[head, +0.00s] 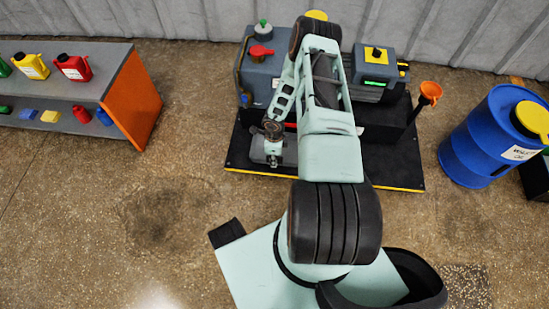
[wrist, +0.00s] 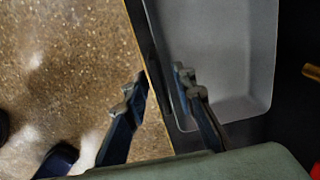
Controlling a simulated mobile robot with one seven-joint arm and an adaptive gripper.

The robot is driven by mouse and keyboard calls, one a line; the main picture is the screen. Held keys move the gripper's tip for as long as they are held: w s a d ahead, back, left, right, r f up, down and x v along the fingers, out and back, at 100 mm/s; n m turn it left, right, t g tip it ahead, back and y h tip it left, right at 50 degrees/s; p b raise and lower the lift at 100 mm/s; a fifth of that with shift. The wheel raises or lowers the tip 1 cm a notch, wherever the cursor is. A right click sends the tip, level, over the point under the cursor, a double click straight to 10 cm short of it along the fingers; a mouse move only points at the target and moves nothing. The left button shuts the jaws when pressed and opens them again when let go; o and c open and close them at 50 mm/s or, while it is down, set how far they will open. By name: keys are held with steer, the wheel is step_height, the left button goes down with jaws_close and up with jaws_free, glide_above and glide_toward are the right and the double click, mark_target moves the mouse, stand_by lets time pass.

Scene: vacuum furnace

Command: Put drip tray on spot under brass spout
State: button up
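The grey drip tray (wrist: 225,60) fills the upper right of the wrist view, with its open inside facing up. In the head view the tray (head: 258,152) lies near the front left of the black platform, partly hidden by my arm. My gripper (head: 273,161) is over the tray's front area. In the wrist view my gripper (wrist: 160,88) is open and empty. One finger is over the tray's near side, the other over the floor beyond the platform edge; contact is unclear. A small brass piece (wrist: 312,72), possibly the spout, shows at the right edge.
The black platform (head: 400,172) has a yellow front edge and carries a grey machine (head: 372,66). An orange funnel (head: 430,91) and blue drum (head: 486,140) are at right. A shelf (head: 95,88) with coloured containers stands at left. The floor between shelf and platform is clear.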

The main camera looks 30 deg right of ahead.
step_height(320, 180, up, 12)
steer(key=p, duration=0.5)
steer(key=shift+r, duration=0.15)
steer(key=shift+s, duration=0.1)
stand_by(0.3)
